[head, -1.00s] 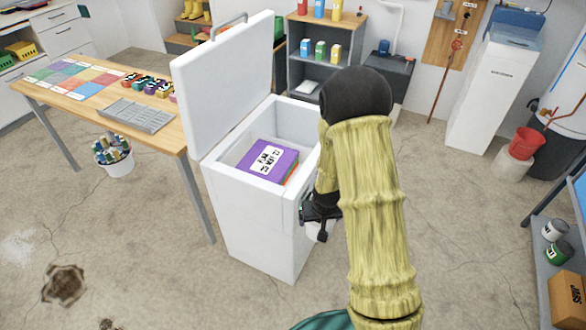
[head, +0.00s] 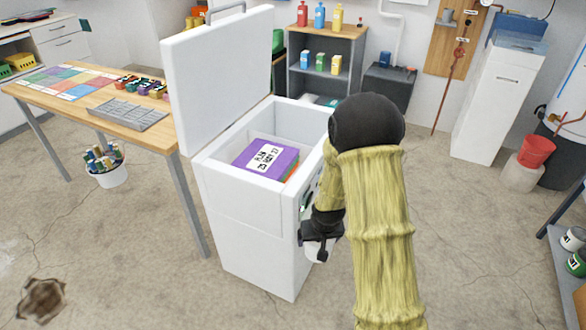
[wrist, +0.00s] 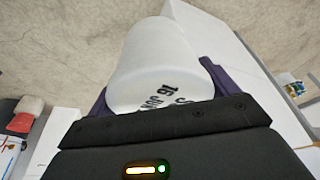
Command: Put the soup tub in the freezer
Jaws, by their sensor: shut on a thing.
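The white soup tub (wrist: 155,65), with dark printed lettering, is held in my gripper (wrist: 160,105) in the wrist view. In the head view my gripper (head: 322,245) is beside the freezer's right front side, below its rim. A small white part of the tub (head: 318,252) shows there; the rest is hidden by my gripper. The white chest freezer (head: 250,235) stands upright with its lid (head: 222,80) raised. Inside it is a purple box (head: 265,160) with a white label; my arm hides part of the freezer's right rim.
A wooden table (head: 40,95) with colored squares and a grey tray (head: 128,114) stands left of the freezer. Grey shelves (head: 325,85) are behind it. Open floor (head: 455,250) lies right of my arm.

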